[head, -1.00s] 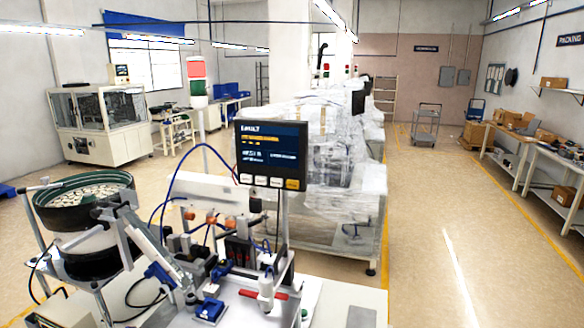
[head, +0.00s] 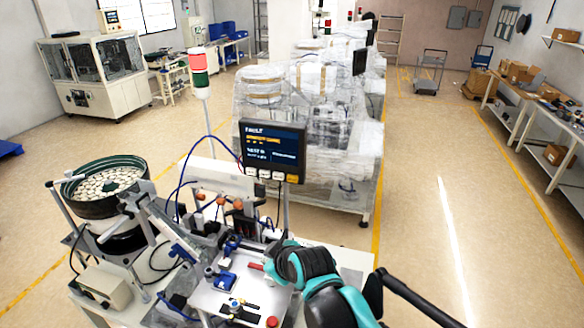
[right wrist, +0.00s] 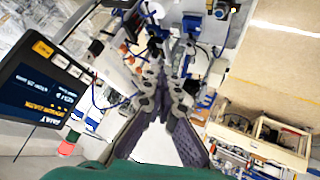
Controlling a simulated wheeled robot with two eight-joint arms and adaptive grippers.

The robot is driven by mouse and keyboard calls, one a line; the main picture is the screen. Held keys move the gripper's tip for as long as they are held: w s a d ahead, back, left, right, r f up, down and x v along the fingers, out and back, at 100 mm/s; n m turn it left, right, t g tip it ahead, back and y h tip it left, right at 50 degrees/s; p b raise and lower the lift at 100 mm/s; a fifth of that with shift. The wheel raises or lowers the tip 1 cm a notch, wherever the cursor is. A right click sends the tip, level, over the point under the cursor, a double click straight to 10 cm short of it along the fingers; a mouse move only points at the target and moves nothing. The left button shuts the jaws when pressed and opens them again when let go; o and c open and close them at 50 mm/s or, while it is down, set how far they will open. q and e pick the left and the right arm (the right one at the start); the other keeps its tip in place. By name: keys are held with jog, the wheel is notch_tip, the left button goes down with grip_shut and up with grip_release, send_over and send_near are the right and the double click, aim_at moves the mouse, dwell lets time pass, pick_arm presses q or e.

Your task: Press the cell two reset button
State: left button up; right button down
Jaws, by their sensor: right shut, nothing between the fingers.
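A dark operator screen (head: 272,148) stands on a post above the cell bench, with a yellow bar on it. Below its display is a row of white buttons (head: 264,173) and one yellow button (head: 292,178); their labels are too small to read. The screen also shows tilted at the left of the right wrist view (right wrist: 40,90). A red round button (head: 272,321) is on the bench's front. I cannot tell which is the reset. My right gripper (right wrist: 166,100) is shut and empty, apart from the buttons. My left gripper is not in view.
A bowl feeder (head: 105,188) full of pale parts stands left of the bench. A blue fixture (head: 224,283) and a red handle (head: 256,266) sit near my right arm. A stack light (head: 199,70) rises behind. A wrapped machine (head: 310,130) stands behind the screen; the right aisle is clear.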

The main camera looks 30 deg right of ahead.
aim_at(293, 179)
jog(key=w+d+n+t+h, duration=0.1)
jog(key=w+d+n+t, duration=0.2)
jog(key=w+d+n, duration=0.4)
jog(key=w+d, duration=0.5)
jog(key=w, duration=0.4)
jog(key=shift+w+r+n+t+h, duration=0.3)
jog(key=shift+w+r+n, duration=0.05)
jog(key=shift+w+n, duration=0.05)
jog(key=w+d, duration=0.6)
jog(key=shift+w+d+b, duration=0.15)
jog(key=shift+d+b, duration=0.05)
jog(key=shift+b, duration=0.1)
jog(key=shift+w+d, duration=0.1)
dwell(0.5)
jog(key=shift+w+d, duration=0.2)
